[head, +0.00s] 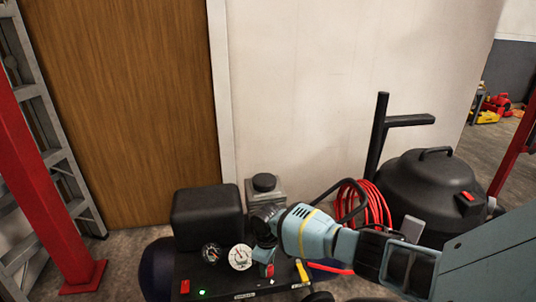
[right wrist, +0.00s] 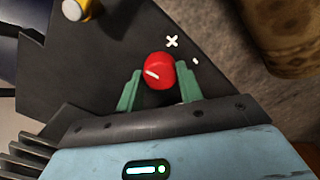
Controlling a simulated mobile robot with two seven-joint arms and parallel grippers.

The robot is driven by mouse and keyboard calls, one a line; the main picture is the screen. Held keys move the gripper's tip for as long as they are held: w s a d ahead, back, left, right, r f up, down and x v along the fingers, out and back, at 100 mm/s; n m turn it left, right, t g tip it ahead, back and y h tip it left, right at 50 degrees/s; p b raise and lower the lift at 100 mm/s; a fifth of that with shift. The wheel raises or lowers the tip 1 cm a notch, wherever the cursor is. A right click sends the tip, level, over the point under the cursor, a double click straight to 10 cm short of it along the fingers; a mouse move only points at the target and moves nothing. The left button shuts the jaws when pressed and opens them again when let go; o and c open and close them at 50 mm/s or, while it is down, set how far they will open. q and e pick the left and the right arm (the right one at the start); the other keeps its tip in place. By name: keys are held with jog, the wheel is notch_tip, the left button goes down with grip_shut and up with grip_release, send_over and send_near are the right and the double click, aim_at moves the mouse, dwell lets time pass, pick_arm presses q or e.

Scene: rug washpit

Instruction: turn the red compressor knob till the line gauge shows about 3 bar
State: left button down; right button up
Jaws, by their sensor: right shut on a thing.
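The red compressor knob (right wrist: 158,71) sits between the green fingers of my right gripper (right wrist: 160,88) in the right wrist view. Its white pointer line shows, with a white plus mark beyond it. In the head view, my right gripper (head: 266,266) reaches down to the front of the black compressor (head: 208,218) and is shut on the knob. A white-faced gauge (head: 240,257) and a dark-faced gauge (head: 211,252) stand left of the gripper. Their numbers are too small to read, and I cannot tell which is the line gauge. My left gripper is not in view.
A yellow part (head: 302,271) is close to the right of the gripper. A green light (head: 201,293) and a red switch (head: 185,286) are on the panel. A red coiled hose (head: 372,205) and a black vacuum (head: 430,190) stand to the right. A wooden door (head: 120,100) is behind.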

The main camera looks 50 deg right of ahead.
jog(key=shift+n, duration=0.6)
jog(key=o, duration=1)
jog(key=shift+r, duration=0.1)
notch_tip(320, 180, up, 8)
jog(key=p, duration=0.3)
jog(key=shift+f, duration=0.2)
